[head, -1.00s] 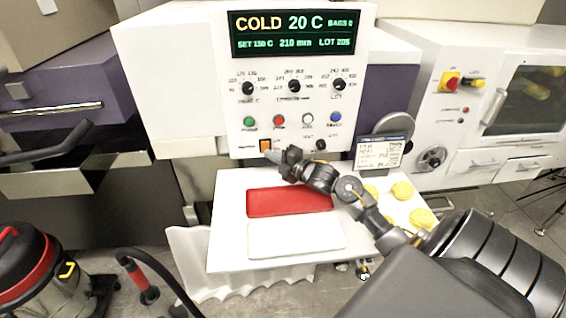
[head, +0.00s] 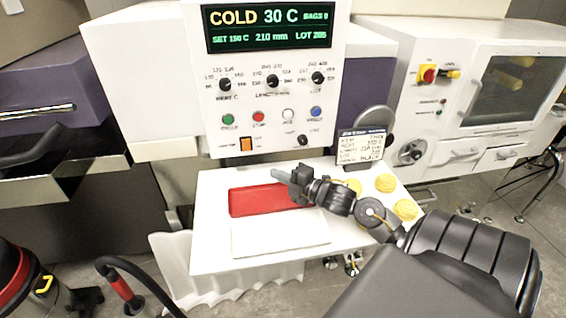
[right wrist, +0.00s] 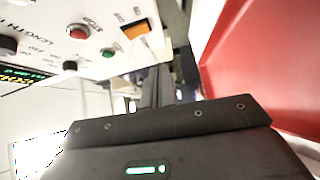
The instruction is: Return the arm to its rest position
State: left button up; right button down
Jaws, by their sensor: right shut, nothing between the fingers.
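My right gripper (head: 283,174) is shut and empty. It hangs over the red pad (head: 245,200) on the white table, below the control panel, with its arm coming in from the lower right. In the right wrist view the shut fingers (right wrist: 157,85) point toward the panel, with the red surface at the right. The control panel (head: 268,95) has a display (head: 268,27) reading COLD 30 C, SET 150 C, 210 mm. The orange switch (head: 246,144) sits low on the panel, and also shows in the right wrist view (right wrist: 135,30). My left gripper is not in view.
A white pad (head: 280,236) lies in front of the red one on the table (head: 210,262). Several yellow rounds (head: 385,183) lie at the table's right, near a small sign (head: 361,146). A vacuum cleaner (head: 20,275) with a hose stands at the lower left.

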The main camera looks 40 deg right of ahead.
jog(key=shift+v, duration=0.8)
jog(key=shift+w, duration=0.1)
